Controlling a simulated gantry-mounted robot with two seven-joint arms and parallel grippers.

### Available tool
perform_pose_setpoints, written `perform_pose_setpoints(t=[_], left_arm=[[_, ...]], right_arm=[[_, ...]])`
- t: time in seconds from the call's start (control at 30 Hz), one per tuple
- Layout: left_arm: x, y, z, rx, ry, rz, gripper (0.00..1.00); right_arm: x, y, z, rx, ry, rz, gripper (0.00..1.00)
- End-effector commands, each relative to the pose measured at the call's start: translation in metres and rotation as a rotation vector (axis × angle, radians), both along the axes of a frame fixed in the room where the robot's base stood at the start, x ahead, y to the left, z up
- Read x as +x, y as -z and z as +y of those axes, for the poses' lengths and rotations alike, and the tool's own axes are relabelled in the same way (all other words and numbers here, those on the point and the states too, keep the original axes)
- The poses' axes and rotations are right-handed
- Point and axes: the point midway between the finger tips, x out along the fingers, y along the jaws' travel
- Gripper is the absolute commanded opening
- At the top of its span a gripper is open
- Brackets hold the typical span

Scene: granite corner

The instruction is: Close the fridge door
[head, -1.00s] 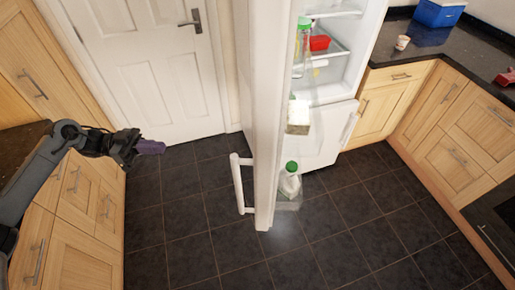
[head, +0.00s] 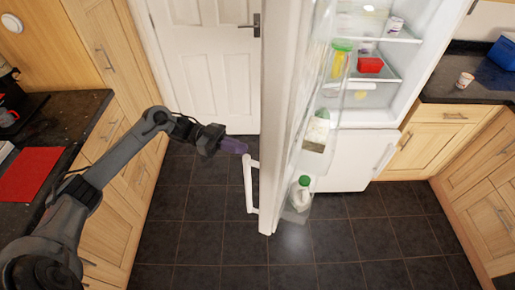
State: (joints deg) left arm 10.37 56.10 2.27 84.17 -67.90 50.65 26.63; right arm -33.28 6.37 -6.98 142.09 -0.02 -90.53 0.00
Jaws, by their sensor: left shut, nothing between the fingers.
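The white fridge door (head: 277,120) stands wide open, seen nearly edge-on in the middle of the head view. Its white bar handle (head: 250,184) is on the left face. The door's inner shelves face right and hold a green-capped milk bottle (head: 301,192) and other bottles. The fridge body (head: 400,95) is behind and to the right, its lit interior showing. My left gripper (head: 234,146) is shut and empty, just left of the door near the top of the handle; I cannot tell whether it touches. My right gripper is not in view.
Wooden cabinets and a dark counter (head: 85,108) with a red mat (head: 33,174) are at the left. More cabinets and a counter (head: 470,70) with a cup (head: 465,79) are at the right. The dark tiled floor (head: 370,230) right of the door is clear.

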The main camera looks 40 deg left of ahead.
Motion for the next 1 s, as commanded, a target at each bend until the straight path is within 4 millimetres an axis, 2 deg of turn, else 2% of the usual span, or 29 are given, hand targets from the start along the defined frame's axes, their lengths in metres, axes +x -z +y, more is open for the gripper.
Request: perform_pose_setpoints(t=[0.2,0.4,1.0], left_arm=[[0.012,-0.003,-0.034,-0.002,0.001,0.000,0.00],[0.019,-0.002,-0.051,-0.001,-0.001,-0.001,0.00],[0.021,0.000,-0.058,0.001,-0.003,0.000,0.00]], right_arm=[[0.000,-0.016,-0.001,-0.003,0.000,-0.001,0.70],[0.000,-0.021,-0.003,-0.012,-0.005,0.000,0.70],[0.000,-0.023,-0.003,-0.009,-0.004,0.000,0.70]])
